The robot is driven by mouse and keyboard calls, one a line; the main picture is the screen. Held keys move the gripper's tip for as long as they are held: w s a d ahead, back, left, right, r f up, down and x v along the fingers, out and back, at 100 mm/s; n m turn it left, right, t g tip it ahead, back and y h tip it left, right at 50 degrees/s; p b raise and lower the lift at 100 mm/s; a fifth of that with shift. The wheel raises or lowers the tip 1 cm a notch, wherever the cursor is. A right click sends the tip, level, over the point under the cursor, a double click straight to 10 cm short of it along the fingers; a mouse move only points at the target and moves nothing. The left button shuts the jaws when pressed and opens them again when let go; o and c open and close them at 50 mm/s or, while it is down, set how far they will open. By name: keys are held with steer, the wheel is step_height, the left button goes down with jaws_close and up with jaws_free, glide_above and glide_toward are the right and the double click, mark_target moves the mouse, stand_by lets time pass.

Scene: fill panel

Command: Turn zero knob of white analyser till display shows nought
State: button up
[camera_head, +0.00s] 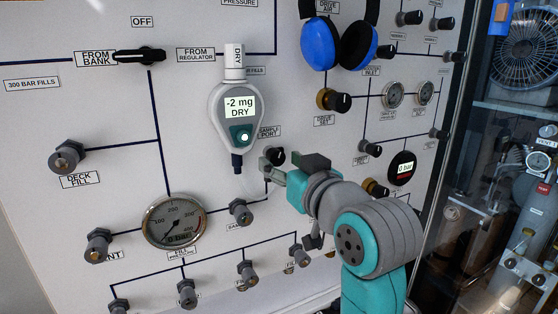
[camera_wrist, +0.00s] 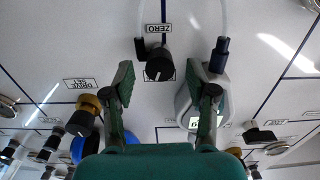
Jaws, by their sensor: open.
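My gripper (camera_head: 287,164) is open and empty, close to the knob. In the wrist view its fingertips (camera_wrist: 164,78) stand on either side of the knob, with visible gaps; depth is hard to tell.
A clear tube runs from the analyser's lower fitting. Blue and black ear defenders (camera_head: 320,45) hang above right. A black round gauge (camera_head: 401,168) and several small knobs lie to the right. A large pressure gauge (camera_head: 174,220) is at lower left.

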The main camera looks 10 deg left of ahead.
steer(key=shift+x, duration=0.95)
jaws_close()
steer(key=shift+m, duration=0.3)
steer(key=m, duration=0.3)
steer(key=shift+m, duration=2.2)
